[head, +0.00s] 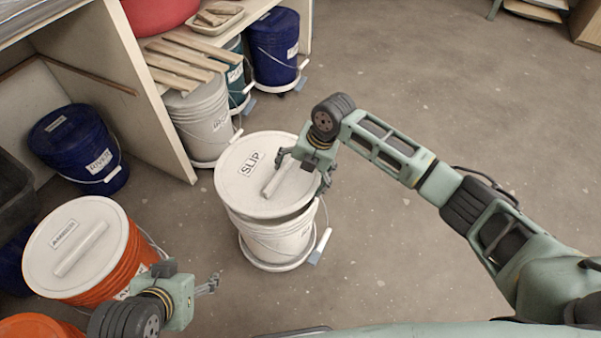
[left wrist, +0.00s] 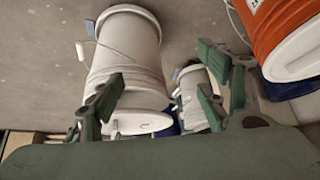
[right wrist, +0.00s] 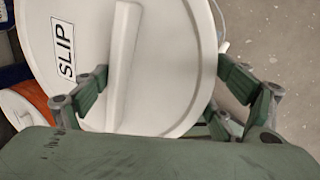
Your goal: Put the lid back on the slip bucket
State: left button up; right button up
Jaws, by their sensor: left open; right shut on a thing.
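The slip bucket (head: 283,245) is white and stands on the floor in the middle of the head view. Its round white lid (head: 235,185), marked SLIP and with a bar handle, is over its top, shifted to the left, with a dark gap along the near edge. My right gripper (head: 306,172) is shut on the lid at its right side; the right wrist view shows the lid (right wrist: 165,60) between its fingers, one beside the handle. My left gripper (head: 208,284) is open and empty, left of and nearer than the bucket. The bucket also shows in the left wrist view (left wrist: 125,50).
An orange bucket with a white lid (head: 105,250) stands left, near my left arm. A lidded blue bucket (head: 75,150) stands behind it. The floor at right is clear.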

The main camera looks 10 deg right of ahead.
jog(key=shift+f+b, duration=0.35)
jog(key=shift+b, duration=0.05)
jog(key=shift+f+b, duration=0.65)
jog(key=shift+f, duration=0.35)
pick_arm(q)
jog(key=w+d+r+t+h, duration=0.2)
jog(key=w+d+r+t, duration=0.2)
jog(key=w+r+t, duration=0.3)
jog(key=shift+w+r, duration=1.15)
jog(key=shift+w, duration=0.5)
pick_arm(e)
jog(key=shift+f, duration=0.5)
pick_arm(q)
jog(key=shift+s+a+f+g, duration=0.15)
jog(key=shift+s+f+g, duration=0.15)
jog(key=shift+f, duration=0.2)
pick_arm(e)
jog(key=shift+w, duration=0.1)
pick_arm(q)
jog(key=shift+s+a+f, duration=0.1)
jog(key=shift+s+f, duration=0.2)
jog(key=shift+f, duration=0.1)
jog(key=shift+s+a+f+g, duration=0.1)
jog(key=shift+f+g, duration=0.15)
jog(key=shift+g, duration=0.15)
pick_arm(e)
jog(key=shift+w, duration=0.1)
